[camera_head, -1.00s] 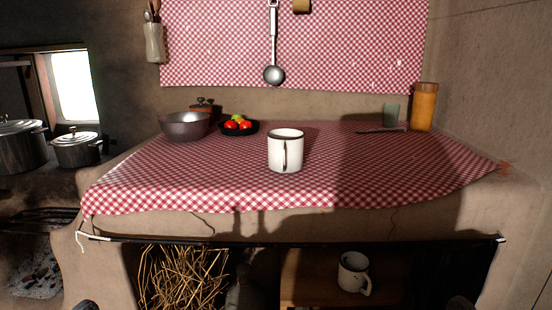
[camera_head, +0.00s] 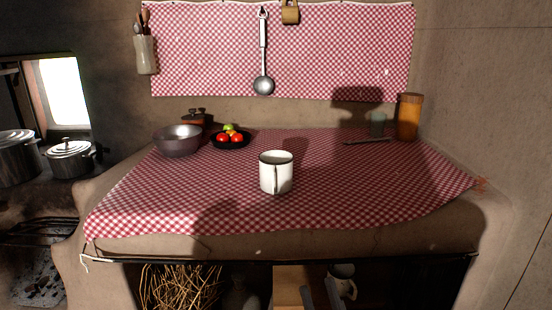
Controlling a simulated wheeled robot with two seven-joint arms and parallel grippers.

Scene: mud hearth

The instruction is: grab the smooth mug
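A smooth white mug (camera_head: 276,173) with a dark rim stands upright on the red checked cloth (camera_head: 330,205), near the middle of the counter. Its handle faces me. A second pale mug (camera_head: 343,282) stands in the opening below the counter and is partly hidden. My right gripper (camera_head: 320,292) shows at the bottom edge as two grey fingers set apart, with nothing seen between them. It is below and in front of the counter, apart from the upper mug and overlapping the lower one in view. My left gripper is out of view.
A dark bowl (camera_head: 178,141) and a black dish of tomatoes (camera_head: 230,139) stand at the back left. The cloth around the upper mug is clear. The counter's front edge lies before it.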

